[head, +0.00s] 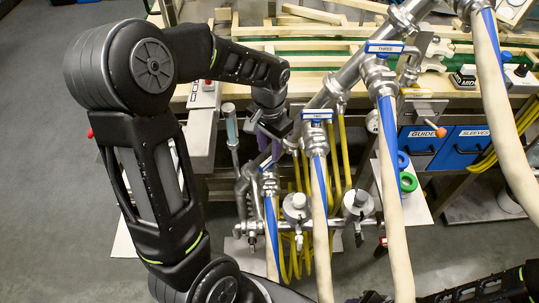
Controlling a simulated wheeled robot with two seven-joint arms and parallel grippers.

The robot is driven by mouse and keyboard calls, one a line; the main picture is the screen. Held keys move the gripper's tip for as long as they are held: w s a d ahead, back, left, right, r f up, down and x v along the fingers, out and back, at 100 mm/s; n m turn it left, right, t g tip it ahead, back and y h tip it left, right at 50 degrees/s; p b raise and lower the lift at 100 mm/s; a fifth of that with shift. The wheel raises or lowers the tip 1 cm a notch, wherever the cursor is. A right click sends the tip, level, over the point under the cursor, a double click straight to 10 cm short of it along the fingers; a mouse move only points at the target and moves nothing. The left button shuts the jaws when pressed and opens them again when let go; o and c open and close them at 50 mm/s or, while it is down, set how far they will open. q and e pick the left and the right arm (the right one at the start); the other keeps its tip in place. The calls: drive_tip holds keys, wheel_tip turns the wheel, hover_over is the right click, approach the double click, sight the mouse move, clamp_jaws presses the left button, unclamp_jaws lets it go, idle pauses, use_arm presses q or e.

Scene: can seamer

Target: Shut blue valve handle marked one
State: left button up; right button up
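My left gripper (268,148) points down over the leftmost hose valve (269,184). Its fingers show as narrow purplish shapes, and I cannot tell whether they are apart or touch a handle. The handle marked one is mostly hidden behind the gripper; no marking is readable there. The blue handle marked two (317,115) lies across its valve just to the right. The blue handle marked three (384,47) lies across its valve farther up and right. My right arm shows dark at the lower right; its gripper is not clear at the bottom edge.
Pale hoses with blue stripes hang from the slanted steel pipe (340,84). Blue bins marked guides and sleeves (459,147) stand at the right. Open grey floor (40,130) lies at the left.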

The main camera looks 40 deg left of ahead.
sight(270, 159)
use_arm(q)
drive_tip(key=shift+f, duration=1.95)
clamp_jaws()
